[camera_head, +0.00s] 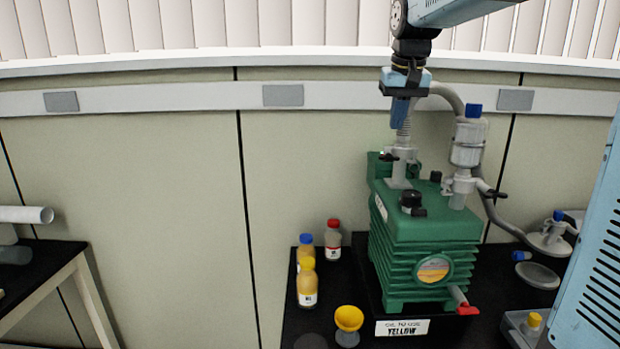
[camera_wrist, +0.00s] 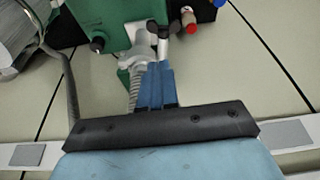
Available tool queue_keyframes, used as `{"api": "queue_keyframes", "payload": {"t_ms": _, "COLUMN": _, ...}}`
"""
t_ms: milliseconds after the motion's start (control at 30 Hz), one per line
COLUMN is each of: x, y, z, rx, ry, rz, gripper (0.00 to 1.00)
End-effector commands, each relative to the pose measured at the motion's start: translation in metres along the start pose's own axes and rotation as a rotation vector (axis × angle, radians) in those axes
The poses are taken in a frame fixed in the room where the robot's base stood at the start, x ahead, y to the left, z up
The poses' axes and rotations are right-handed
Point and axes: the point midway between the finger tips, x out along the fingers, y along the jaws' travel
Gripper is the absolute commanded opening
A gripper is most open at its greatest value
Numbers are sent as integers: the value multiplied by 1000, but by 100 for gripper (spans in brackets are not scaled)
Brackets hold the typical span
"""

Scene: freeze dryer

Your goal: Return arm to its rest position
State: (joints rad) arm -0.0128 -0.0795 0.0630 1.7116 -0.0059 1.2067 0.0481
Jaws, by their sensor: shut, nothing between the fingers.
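My arm comes in from the top right of the head view. My gripper (camera_head: 401,112) points down above the green vacuum pump (camera_head: 425,230), in front of the wall. Its blue fingers are together with nothing between them; they also show in the wrist view (camera_wrist: 155,85). In the head view the fingers overlap the top of a grey ribbed hose on the pump; whether they touch it I cannot tell. The pump also shows in the wrist view (camera_wrist: 97,20), with a black-handled valve (camera_wrist: 158,30) just beyond the fingertips.
Bottles with blue, yellow and red caps (camera_head: 307,285) and a yellow funnel (camera_head: 349,318) stand left of the pump on the black bench. A clear trap with a blue cap (camera_head: 468,145) and a grey hose are right of my gripper. A pale blue panel (camera_head: 595,250) fills the right edge.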

Motion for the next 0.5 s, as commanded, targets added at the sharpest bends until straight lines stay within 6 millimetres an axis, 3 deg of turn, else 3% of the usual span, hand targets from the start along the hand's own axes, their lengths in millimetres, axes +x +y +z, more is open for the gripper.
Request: {"api": "queue_keyframes", "payload": {"t_ms": 500, "x": -4, "y": 18, "z": 135, "rx": 12, "ry": 84, "rz": 14, "gripper": 0}}
